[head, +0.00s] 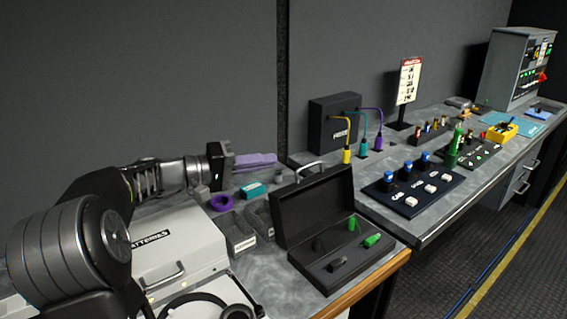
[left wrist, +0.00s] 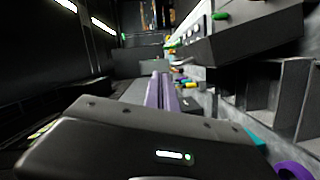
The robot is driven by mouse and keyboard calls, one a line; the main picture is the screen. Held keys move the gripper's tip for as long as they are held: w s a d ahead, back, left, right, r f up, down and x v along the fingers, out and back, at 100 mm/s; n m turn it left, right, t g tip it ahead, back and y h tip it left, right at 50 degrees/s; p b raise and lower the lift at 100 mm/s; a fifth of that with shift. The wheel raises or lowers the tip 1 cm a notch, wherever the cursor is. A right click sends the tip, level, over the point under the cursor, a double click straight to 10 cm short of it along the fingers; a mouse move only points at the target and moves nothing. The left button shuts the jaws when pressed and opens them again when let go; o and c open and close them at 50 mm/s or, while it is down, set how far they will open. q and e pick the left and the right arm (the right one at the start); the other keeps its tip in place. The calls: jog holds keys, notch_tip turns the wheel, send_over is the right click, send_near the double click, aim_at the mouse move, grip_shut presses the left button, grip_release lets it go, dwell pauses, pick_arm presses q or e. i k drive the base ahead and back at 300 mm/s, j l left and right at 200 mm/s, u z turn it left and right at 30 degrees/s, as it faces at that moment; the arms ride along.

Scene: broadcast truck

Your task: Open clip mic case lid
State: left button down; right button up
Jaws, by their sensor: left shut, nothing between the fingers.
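The black clip mic case (head: 330,268) stands on the grey counter at the centre. Its lid (head: 314,204) is raised, standing upright at the back with a handle on top. Green clip pieces (head: 371,240) and a dark grey piece lie in its base. My left gripper (head: 272,160) is behind and to the left of the lid, apart from it. Its purple fingers are closed together and empty; they also show in the left wrist view (left wrist: 161,92). My right gripper is in neither view.
A white batteries case (head: 170,243) and headphones (head: 200,300) sit at the front left. Grey bins (head: 236,232), a purple ring (head: 221,203) and a teal block (head: 252,190) lie left of the lid. A button panel (head: 411,188) and black cable box (head: 335,122) stand to the right.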

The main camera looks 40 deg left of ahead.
aim_at(301, 210)
jog(key=k+l, duration=0.75)
jog(key=l, duration=0.25)
